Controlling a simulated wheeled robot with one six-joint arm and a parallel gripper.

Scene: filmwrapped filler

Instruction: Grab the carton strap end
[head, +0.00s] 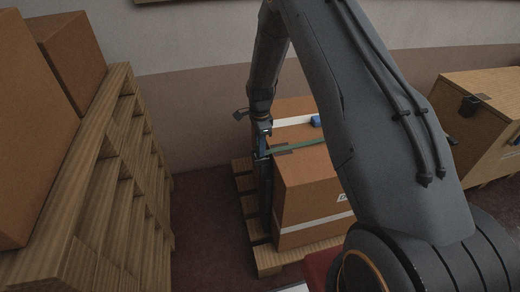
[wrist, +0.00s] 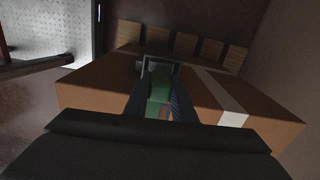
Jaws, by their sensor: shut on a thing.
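A brown carton (head: 310,190) with white tape stands on a wooden pallet (head: 268,262). A green strap (head: 308,144) lies across its top. My gripper (head: 262,154) is at the carton's left upper edge, shut on the strap's end. In the wrist view, my gripper (wrist: 160,66) has its two dark fingers around the green strap (wrist: 160,88), above the carton (wrist: 95,88). The very tip of the strap is hidden between the fingers.
A small blue object (head: 315,121) lies on the carton top. Stacked wooden pallets (head: 105,185) with brown boxes (head: 35,130) stand on the left. A wooden crate (head: 475,125) is at the right. Dark floor is clear between the stacked pallets and the carton's pallet.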

